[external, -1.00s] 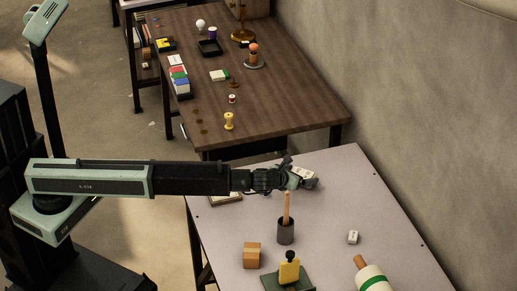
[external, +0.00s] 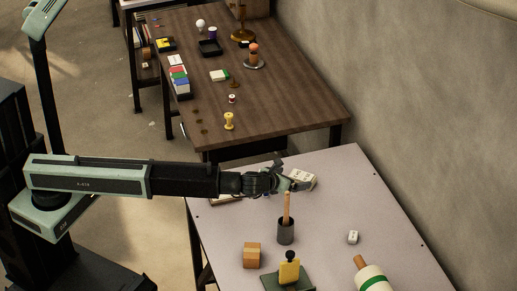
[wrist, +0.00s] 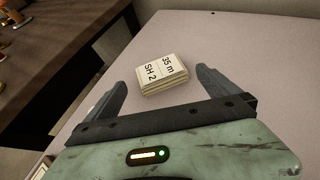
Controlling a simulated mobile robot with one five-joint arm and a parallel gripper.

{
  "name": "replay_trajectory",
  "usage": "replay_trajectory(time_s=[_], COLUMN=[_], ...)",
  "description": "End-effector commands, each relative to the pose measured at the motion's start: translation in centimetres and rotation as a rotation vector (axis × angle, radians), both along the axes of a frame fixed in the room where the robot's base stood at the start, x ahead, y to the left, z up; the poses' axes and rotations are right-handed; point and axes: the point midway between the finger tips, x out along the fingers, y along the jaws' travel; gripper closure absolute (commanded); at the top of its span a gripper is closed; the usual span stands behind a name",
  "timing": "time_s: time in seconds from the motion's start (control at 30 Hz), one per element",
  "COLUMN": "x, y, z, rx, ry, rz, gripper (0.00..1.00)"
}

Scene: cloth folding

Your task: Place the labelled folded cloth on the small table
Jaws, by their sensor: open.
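The labelled folded cloth (wrist: 162,74) is a small cream stack with black lettering reading "35 m" and "SH 2". It lies on the small pale table (wrist: 240,45), just beyond my fingertips in the wrist view. In the external view the cloth (external: 303,179) is at the far part of the pale table (external: 345,205), by the end of my arm. My gripper (wrist: 162,88) is open, its two fingers apart on either side of the cloth's near end. In the external view my gripper (external: 285,178) partly hides the cloth's left side.
A dark cup with a wooden handle (external: 286,232), an orange-brown block (external: 252,255), a yellow-topped tool (external: 289,272), a white die-like cube (external: 353,237) and a green-banded roll (external: 372,280) stand nearer. A brown wooden table (external: 275,105) with several small items stands behind.

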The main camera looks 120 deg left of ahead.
Motion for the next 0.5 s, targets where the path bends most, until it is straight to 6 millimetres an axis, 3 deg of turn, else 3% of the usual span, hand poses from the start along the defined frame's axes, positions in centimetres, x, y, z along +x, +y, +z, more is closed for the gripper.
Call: replay_trajectory(time_s=[0.03, 0.2, 0.5], x=[-0.5, -1.1, -1.3], y=[-1.3, -4.2, -5.6], z=[1.4, 2.8, 3.1], rx=[0.0, 0.001, 0.0], ry=[0.001, 0.001, 0.001], rz=[-0.002, 0.0, 0.0], gripper=[0.0, 0.0, 0.0])
